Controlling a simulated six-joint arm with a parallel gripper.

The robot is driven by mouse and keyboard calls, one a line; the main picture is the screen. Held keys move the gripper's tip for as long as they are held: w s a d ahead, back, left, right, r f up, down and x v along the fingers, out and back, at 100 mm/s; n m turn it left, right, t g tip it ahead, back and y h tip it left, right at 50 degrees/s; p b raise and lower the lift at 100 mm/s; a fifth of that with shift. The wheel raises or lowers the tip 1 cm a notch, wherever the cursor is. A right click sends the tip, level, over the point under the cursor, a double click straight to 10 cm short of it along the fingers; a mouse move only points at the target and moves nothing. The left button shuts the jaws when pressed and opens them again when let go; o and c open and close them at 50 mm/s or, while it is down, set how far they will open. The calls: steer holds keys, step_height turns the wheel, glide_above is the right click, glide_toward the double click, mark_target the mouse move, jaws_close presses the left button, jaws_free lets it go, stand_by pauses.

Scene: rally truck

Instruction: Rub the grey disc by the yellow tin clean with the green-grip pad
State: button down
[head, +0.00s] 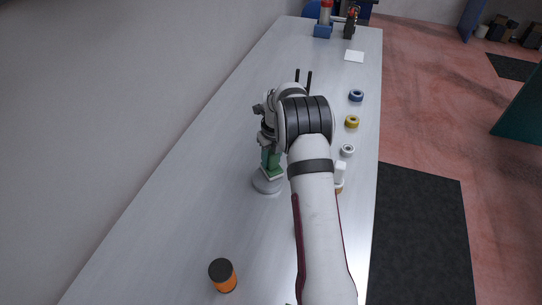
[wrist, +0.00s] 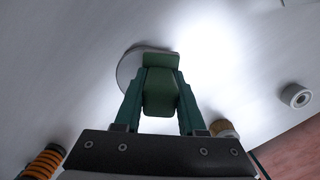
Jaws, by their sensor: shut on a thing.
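My gripper (wrist: 160,85) is shut on the green grip of the pad (wrist: 160,92). In the head view the green pad (head: 271,163) stands over the grey disc (head: 268,187), its pale lower edge overlapping the disc. In the wrist view the grey disc (wrist: 126,68) shows to the left of and behind the pad, which hides part of it. I cannot tell whether the pad touches it. I see no plainly yellow tin; an orange tin with a black lid (head: 223,276) stands nearer the front. A banded orange and black thing (wrist: 42,162) shows at the wrist view's lower left.
A blue ring (head: 356,95), a yellow ring (head: 352,121) and a white ring (head: 347,150) line the table's right side. A white item (head: 340,172) stands partly behind my arm. The table left of the disc is clear.

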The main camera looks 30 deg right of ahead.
steer(key=shift+s+a, duration=2.2)
steer(key=shift+w+d, duration=2.4)
steer(key=shift+w+d+r, duration=0.1)
steer(key=shift+w+d, duration=0.35)
steer(key=shift+r, duration=4)
